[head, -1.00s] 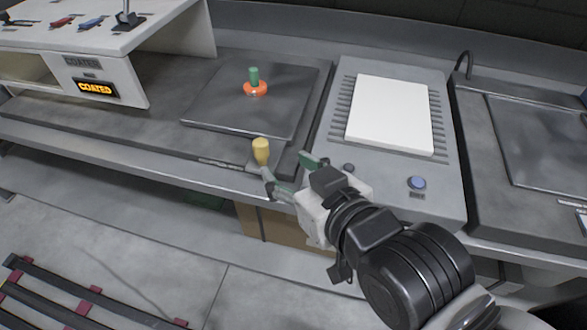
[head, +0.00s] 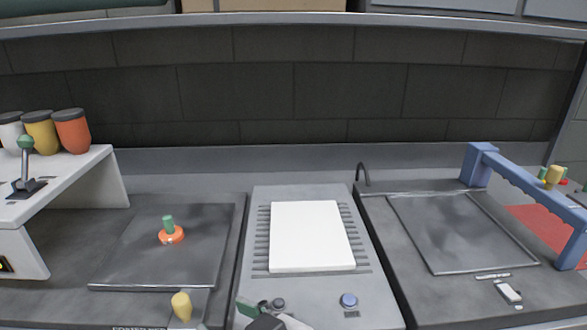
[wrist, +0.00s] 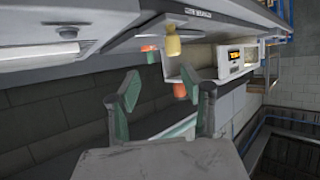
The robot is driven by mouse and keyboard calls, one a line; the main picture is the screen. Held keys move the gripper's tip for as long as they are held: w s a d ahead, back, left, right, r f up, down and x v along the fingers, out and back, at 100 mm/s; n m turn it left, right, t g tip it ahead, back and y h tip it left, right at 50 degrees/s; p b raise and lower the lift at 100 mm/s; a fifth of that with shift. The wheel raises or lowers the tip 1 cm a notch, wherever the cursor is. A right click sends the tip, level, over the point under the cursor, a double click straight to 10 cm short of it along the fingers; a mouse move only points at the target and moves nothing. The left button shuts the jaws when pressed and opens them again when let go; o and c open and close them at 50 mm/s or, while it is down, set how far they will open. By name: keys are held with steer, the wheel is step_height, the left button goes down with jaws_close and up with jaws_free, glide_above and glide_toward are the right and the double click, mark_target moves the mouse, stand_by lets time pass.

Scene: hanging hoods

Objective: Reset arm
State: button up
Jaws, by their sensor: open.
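My gripper shows in the wrist view (wrist: 165,103), its two green-padded fingers spread apart with nothing between them. In the head view only a part of my gripper shows, at the bottom edge in front of the middle console. A yellow knob (head: 181,305) stands at the front edge of the left plate, to the left of my gripper and apart from it. The yellow knob also shows in the wrist view (wrist: 173,46), beyond the fingers.
An orange disc with a green peg (head: 171,236) sits on the left dark plate (head: 120,270). A white slab (head: 310,237) lies on the middle console, with a blue button (head: 349,300) in front. A blue frame (head: 525,185) stands at the right. A white shelf (head: 95,175) carries several jars.

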steer(key=w+d+r+m+h+p, duration=0.1)
steer(key=w+d+m+h+p, duration=0.2)
steer(key=d, duration=0.5)
steer(key=w+d+r+m+h+p, duration=0.25)
steer(key=w+d, duration=0.25)
steer(key=d, duration=0.3)
steer(key=d+r+m+h+p, duration=0.1)
steer(key=d+m+h, duration=0.1)
steer(key=d, duration=0.5)
steer(key=s+d+r+m+g+h+p, duration=0.1)
steer(key=d+m+h+p, duration=0.1)
steer(key=d, duration=0.6)
steer(key=shift+s+g, duration=0.15)
steer(key=shift+g, duration=0.15)
